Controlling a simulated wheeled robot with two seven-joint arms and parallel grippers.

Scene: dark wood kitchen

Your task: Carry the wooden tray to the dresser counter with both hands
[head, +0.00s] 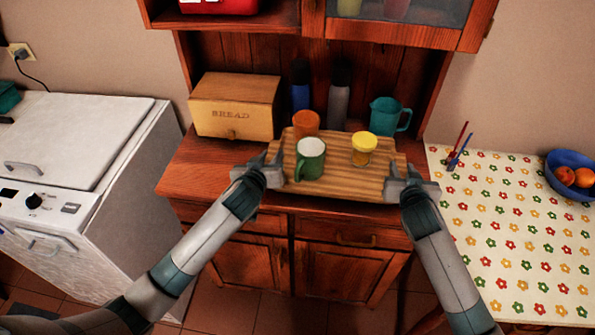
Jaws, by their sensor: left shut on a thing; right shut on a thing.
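The wooden tray (340,183) is level in the head view, over the front part of the dresser counter (203,160). I cannot tell whether it touches the counter. A green mug (311,165), an orange cup (306,123) and a yellow-lidded jar (363,152) stand upright on it or, for the orange cup, at its back edge. My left gripper (262,170) is shut on the tray's left side. My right gripper (401,182) is shut on its right side. The fingertips are partly hidden at the tray edges.
A bread box (234,108) stands left on the counter. Blue (300,95) and grey (339,105) bottles and a teal jug (386,116) stand behind the tray. A white appliance (80,140) is left; a flowered table (500,230) with a blue bowl (565,180) is right.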

